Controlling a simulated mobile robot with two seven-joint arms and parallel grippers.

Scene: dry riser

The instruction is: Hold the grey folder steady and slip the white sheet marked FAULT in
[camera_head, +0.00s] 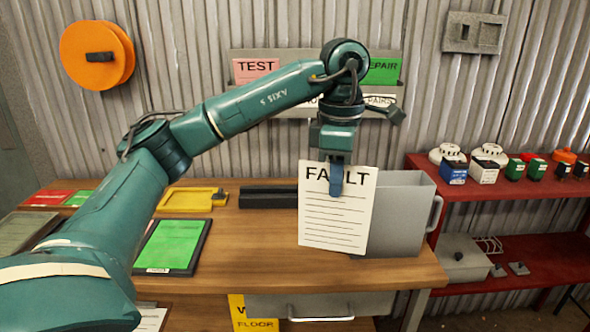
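The white sheet marked FAULT (335,222) hangs nearly upright, slightly tilted, above the wooden bench. My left gripper (337,190) points down and is shut on the sheet's upper part, its blue finger covering part of the word. The grey folder (403,210) stands on the bench just behind and to the right of the sheet, with a handle on its right side. The sheet overlaps the folder's left part, hiding it. The sheet appears in front of the folder rather than inside. My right gripper is not in view, and nothing is seen holding the folder.
The wooden bench (265,240) carries a yellow tray (190,207), a black holder (262,197) and a green-screened tablet (172,245). A wall rack (252,88) holds TEST and REPAIR cards behind my arm. A red shelf (490,190) with several small items stands right.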

